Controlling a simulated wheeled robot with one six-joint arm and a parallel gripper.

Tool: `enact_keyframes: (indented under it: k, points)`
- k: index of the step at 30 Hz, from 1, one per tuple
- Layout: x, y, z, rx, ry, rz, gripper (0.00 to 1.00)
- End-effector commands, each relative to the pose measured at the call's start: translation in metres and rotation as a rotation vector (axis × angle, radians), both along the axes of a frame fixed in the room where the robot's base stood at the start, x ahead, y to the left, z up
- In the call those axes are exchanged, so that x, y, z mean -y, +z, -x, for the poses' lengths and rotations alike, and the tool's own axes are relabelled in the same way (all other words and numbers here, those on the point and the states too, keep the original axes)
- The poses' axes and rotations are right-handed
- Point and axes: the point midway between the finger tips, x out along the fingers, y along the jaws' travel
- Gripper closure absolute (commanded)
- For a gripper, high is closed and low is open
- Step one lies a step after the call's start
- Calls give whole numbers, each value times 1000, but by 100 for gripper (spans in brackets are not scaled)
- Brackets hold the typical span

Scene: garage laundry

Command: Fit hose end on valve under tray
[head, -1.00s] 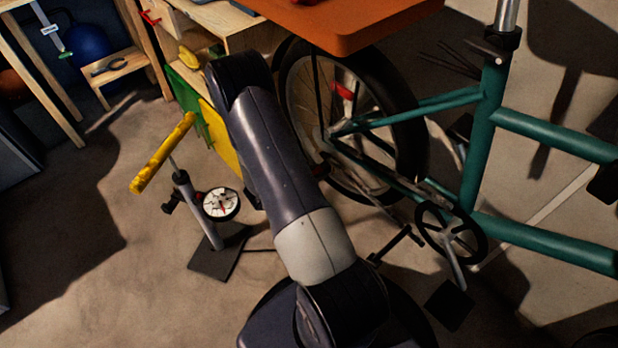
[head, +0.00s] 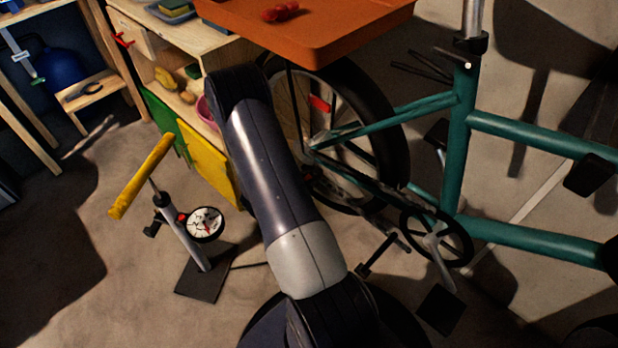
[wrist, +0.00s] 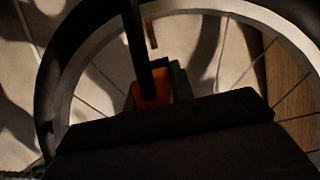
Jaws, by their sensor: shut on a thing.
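The orange tray (head: 340,40) is at the top of the head view, above the bicycle's rear wheel (head: 392,140). In the wrist view the wheel rim (wrist: 68,85) arches across. A small brass-coloured stem, seemingly the valve (wrist: 151,32), points inward from the rim's top. My gripper (wrist: 160,95) is dark and shut on a small orange and black piece, seemingly the hose end (wrist: 150,88), just below the stem and apart from it in the picture. Shadow hides the fingertips. In the head view my arm hides the gripper and valve.
A floor pump (head: 188,235) with a yellow handle and round gauge stands left of my arm. A thin dark hose (head: 250,265) runs from it behind my arm. A wooden cabinet (head: 200,50) is behind. The teal bicycle frame (head: 455,150) fills the right. Left floor is clear.

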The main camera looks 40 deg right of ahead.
Motion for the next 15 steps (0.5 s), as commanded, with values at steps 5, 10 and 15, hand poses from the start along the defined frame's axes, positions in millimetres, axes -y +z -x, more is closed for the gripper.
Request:
enact_keyframes:
  k: [5,10,15]
  points:
    - [0,-2,0,0,0,0,99]
    - [0,-5,0,0,0,0,99]
    - [0,-10,0,0,0,0,99]
